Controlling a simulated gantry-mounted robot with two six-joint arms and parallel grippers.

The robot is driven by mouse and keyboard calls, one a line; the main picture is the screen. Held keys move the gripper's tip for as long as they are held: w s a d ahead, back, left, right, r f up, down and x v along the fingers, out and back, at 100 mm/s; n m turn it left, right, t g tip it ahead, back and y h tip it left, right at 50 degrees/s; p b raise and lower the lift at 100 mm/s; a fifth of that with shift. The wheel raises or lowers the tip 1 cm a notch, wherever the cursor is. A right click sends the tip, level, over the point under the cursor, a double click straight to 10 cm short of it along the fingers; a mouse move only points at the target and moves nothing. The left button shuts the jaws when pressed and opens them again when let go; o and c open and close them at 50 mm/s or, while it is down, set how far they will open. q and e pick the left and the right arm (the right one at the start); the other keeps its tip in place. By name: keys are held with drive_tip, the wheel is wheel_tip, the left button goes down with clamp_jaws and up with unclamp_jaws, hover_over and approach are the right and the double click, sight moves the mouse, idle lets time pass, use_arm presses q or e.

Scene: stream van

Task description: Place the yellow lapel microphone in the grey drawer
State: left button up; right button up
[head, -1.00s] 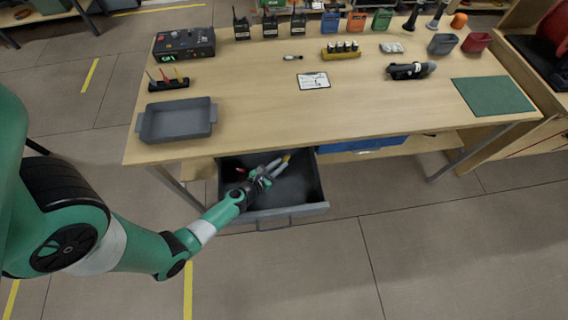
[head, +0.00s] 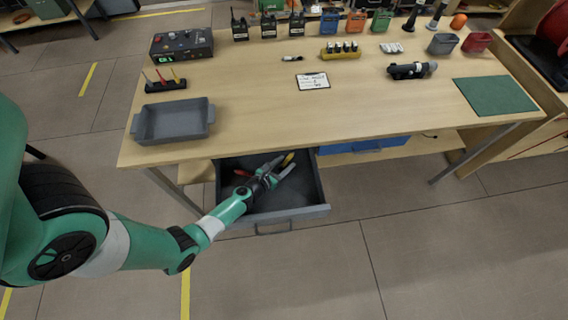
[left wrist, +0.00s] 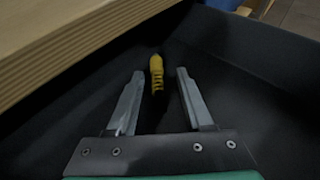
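The yellow lapel microphone (left wrist: 157,72) shows in the left wrist view, between and just beyond my fingertips, with a gap on each side. It also shows in the head view (head: 288,158) inside the grey drawer (head: 318,185), toward its back. The drawer is pulled out below the table. My left gripper (head: 282,163) reaches down into the drawer with its fingers spread. In the left wrist view the gripper (left wrist: 160,75) is open and empty. I cannot tell for certain whether the microphone rests on the drawer floor. My right gripper is out of view.
The wooden tabletop (head: 350,110) overhangs the drawer's back and shows close at the upper left in the wrist view. A red item (head: 243,173) lies in the drawer left of the gripper. A blue drawer (head: 365,148) is to the right. A grey tray (head: 172,122) stands on the table.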

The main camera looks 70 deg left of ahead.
use_arm(q)
drive_tip(key=shift+s+r+p, duration=0.2)
drive_tip(key=shift+r+p, duration=0.15)
drive_tip(key=p+v, duration=0.2)
drive_tip(key=v, duration=0.8)
drive_tip(key=shift+s+d+p, duration=0.2)
drive_tip(key=shift+s+p, duration=0.05)
drive_tip(key=shift+p, duration=0.15)
drive_tip(key=shift+s+d+r, duration=0.2)
drive_tip(key=shift+s+d, duration=0.05)
drive_tip(key=shift+s, duration=0.15)
